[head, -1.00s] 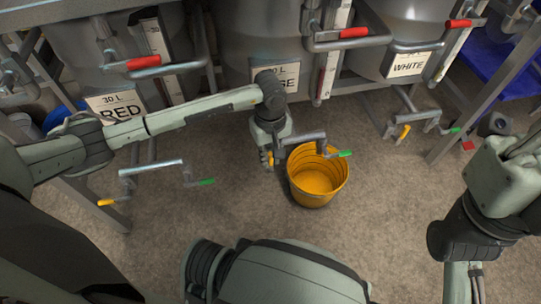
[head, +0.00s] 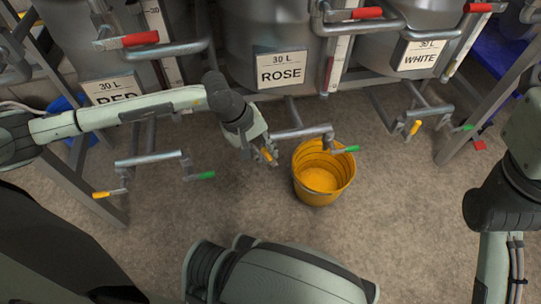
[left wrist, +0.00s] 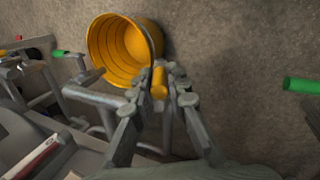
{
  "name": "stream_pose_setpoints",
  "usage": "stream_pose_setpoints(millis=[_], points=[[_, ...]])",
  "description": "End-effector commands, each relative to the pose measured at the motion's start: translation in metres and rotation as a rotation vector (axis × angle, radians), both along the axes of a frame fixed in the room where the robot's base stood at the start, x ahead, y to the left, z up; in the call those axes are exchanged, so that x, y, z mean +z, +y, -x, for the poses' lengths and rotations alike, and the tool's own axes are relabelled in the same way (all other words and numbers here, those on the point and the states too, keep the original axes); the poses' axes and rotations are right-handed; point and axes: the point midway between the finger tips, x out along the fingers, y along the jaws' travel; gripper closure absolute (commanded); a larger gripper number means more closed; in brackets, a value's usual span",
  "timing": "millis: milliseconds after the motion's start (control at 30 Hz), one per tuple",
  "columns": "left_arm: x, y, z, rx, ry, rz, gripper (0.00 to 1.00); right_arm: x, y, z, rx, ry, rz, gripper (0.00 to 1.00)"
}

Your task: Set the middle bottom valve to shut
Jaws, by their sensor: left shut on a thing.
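The middle tank carries the label ROSE (head: 281,68). Below it, a grey cross pipe (head: 304,132) has a small yellow-handled lever (head: 267,154) at its left end and a green-handled lever (head: 345,150) at its right end. My left gripper (head: 268,157) reaches in from the left and is shut on the yellow handle. The left wrist view shows this handle (left wrist: 159,83) between its two fingers (left wrist: 160,84). The fingers partly hide the lever in the head view. My right arm shows at the right edge, but its gripper is outside the picture.
A yellow bucket (head: 322,177) stands on the floor below the green lever. The RED tank's pipe (head: 150,158) is at left, the WHITE tank's pipe (head: 427,111) at right. Red-handled levers (head: 140,39) sit higher on the tanks. The floor in front is clear.

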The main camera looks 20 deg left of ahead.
Motion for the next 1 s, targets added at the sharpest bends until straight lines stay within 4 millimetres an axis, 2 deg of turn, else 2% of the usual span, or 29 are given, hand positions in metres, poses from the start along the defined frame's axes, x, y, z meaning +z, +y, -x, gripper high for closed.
stream_pose_setpoints(millis=[33,400,967,1000], points=[[-0.0067,0.005,0.0037,0.002,-0.012,0.022,1.0,-0.003,0.0008,0.0003,0.0,-0.013,0.008,1.0],[-0.0076,0.0116,0.0085,0.003,-0.114,0.175,1.0,0.002,0.0029,-0.0001,-0.004,-0.034,0.026,1.0],[-0.0088,0.0125,0.0093,0.001,-0.134,0.205,1.0,0.002,0.003,-0.0004,-0.004,-0.035,0.027,1.0],[-0.0089,0.0124,0.0093,0.001,-0.135,0.205,0.82,0.0019,0.003,-0.0004,-0.004,-0.035,0.027,1.0]])
